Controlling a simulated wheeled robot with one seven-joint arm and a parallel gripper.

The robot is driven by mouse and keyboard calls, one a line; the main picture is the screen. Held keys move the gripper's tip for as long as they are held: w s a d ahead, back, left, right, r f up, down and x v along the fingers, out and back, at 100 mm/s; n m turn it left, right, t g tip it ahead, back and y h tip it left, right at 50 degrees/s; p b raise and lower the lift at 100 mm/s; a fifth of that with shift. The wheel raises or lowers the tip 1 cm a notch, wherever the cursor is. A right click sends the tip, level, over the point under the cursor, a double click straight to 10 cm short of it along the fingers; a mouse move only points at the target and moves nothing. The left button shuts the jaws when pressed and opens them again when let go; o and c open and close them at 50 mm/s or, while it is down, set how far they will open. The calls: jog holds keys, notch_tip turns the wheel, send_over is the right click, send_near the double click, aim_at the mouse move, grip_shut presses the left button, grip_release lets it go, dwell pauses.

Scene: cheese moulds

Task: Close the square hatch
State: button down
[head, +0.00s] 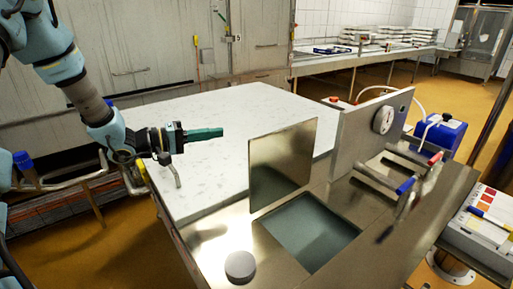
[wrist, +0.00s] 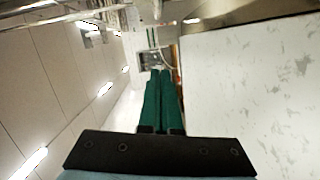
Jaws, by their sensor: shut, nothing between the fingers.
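The square hatch lid (head: 282,165) is a shiny metal plate. It stands upright on the far left edge of a square opening (head: 310,232) in the steel worktop, so the hatch is open. My gripper (head: 221,132) has green fingers, which are shut and empty. It is above the white speckled slab, to the left of the lid and apart from it. In the wrist view the green fingers (wrist: 162,72) lie side by side. The lid cannot be made out in the wrist view.
A dark round puck (head: 240,266) sits on the steel top left of the opening. An upright steel panel with a gauge (head: 383,119) and levers with red and blue grips (head: 405,187) stand to the right. The white slab (head: 235,105) is clear.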

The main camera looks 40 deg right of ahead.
jog(key=s+d+f+p, duration=0.1)
jog(key=s+d+p, duration=0.3)
jog(key=s+d, duration=0.3)
jog(key=shift+s+d+g, duration=0.3)
jog(key=shift+s+d, duration=0.05)
jog(key=shift+d, duration=0.9)
